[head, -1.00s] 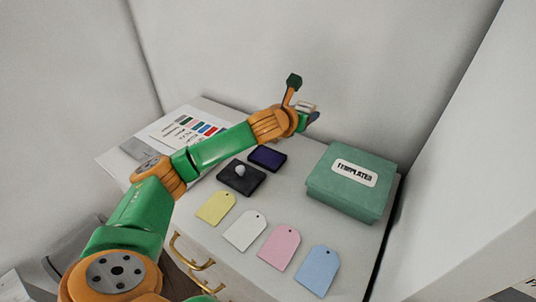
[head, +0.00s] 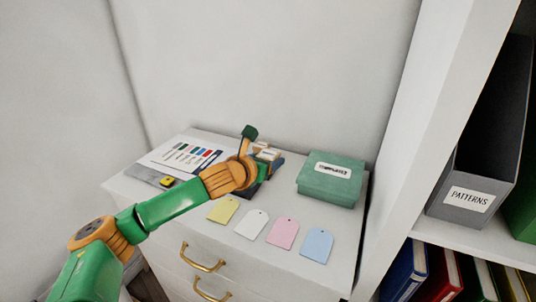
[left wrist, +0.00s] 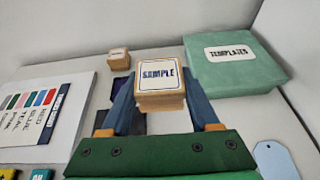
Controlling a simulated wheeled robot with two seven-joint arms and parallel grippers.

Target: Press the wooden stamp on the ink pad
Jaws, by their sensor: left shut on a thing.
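My left gripper (left wrist: 160,105) is shut on a wooden stamp (left wrist: 158,86) with a white top marked SAMPLE, one blue finger on each side. In the head view the left gripper (head: 270,155) is over the back of the cabinet top, left of the green box. The purple ink pad (left wrist: 120,88) shows only in part in the left wrist view, behind and left of the held stamp. I cannot tell the gap between stamp and pad. My right gripper is not in view.
A second wooden block (left wrist: 118,54) stands farther back. A green TEMPLATES box (head: 331,184) is on the right. Yellow (head: 223,210), white (head: 251,224), pink (head: 283,233) and blue (head: 317,245) tags lie in front. A colour chart (head: 184,154) lies left. A shelf (head: 470,234) stands at right.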

